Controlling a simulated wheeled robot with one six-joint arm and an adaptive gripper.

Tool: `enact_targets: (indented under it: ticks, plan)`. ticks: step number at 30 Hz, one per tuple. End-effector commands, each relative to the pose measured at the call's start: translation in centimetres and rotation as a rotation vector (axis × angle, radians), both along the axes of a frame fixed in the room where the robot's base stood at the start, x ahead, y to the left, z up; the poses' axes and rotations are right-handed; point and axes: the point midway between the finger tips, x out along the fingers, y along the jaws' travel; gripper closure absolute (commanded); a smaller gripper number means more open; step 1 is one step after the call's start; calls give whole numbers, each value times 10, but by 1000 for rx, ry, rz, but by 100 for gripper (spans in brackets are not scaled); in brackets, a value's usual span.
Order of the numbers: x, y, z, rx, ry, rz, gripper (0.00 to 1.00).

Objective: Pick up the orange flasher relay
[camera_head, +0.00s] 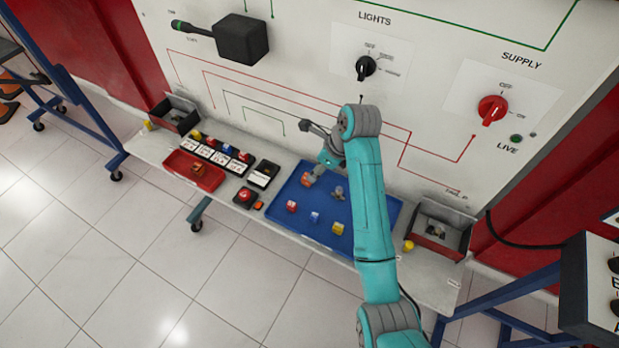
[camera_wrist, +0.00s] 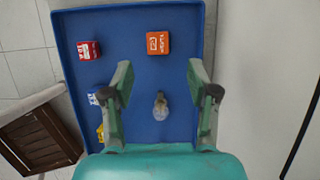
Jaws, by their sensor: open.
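The orange flasher relay (camera_wrist: 158,43) is a small orange block with a printed label, lying on the blue tray (camera_wrist: 180,18). In the wrist view it is just beyond my fingertips, roughly centred between them. It also shows in the head view as an orange block (camera_head: 306,180) at the tray's back left. My gripper (camera_wrist: 160,68) is open and empty above the tray, its two fingers spread wide. In the head view my gripper (camera_head: 318,170) is close beside the relay, and its fingers are hard to make out. I cannot tell its exact height above the tray.
A glass bulb (camera_wrist: 160,106) lies between my fingers. A red block (camera_wrist: 88,50), a blue-white block (camera_head: 315,217) and a yellow block (camera_head: 338,229) share the tray. A red tray (camera_head: 208,183) is at left, a grey bin (camera_head: 458,240) at right. The panel wall rises behind.

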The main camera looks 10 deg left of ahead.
Motion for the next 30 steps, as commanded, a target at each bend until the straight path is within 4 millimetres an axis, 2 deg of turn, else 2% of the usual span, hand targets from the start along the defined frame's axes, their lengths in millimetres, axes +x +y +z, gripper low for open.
enact_targets:
  ticks: [8, 18, 26, 30]
  plan:
    - [2, 9, -18, -1, 1, 0, 41]
    - [8, 26, -54, -1, 0, 0, 41]
    - [8, 27, -56, 0, -1, 0, 41]
    - [8, 27, -55, 0, -1, 0, 73]
